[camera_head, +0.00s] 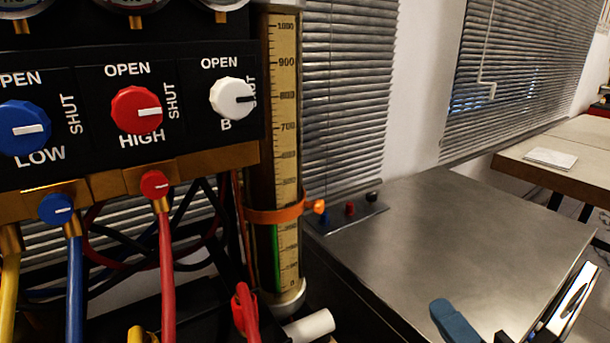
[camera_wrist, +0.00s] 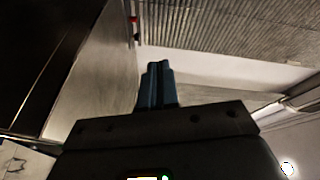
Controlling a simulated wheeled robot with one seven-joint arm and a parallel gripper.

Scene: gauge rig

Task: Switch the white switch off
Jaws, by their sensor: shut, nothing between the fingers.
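The only white control I make out is a round white knob (camera_head: 228,99) on the black panel, marked OPEN above and SHUT at its right. Its dark pointer points right, toward SHUT. A small switch strip (camera_head: 345,215) at the back left of the metal bench carries a glowing orange switch (camera_head: 319,207), a red one (camera_head: 350,208) and a dark one (camera_head: 372,197). I see no white switch on the strip. My gripper (camera_head: 440,308) is over the bench at lower right, apart from the knob and strip. In the wrist view its blue fingers (camera_wrist: 158,68) are together and empty.
Blinds (camera_head: 350,90) hang behind. A wooden table (camera_head: 570,150) is at far right.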

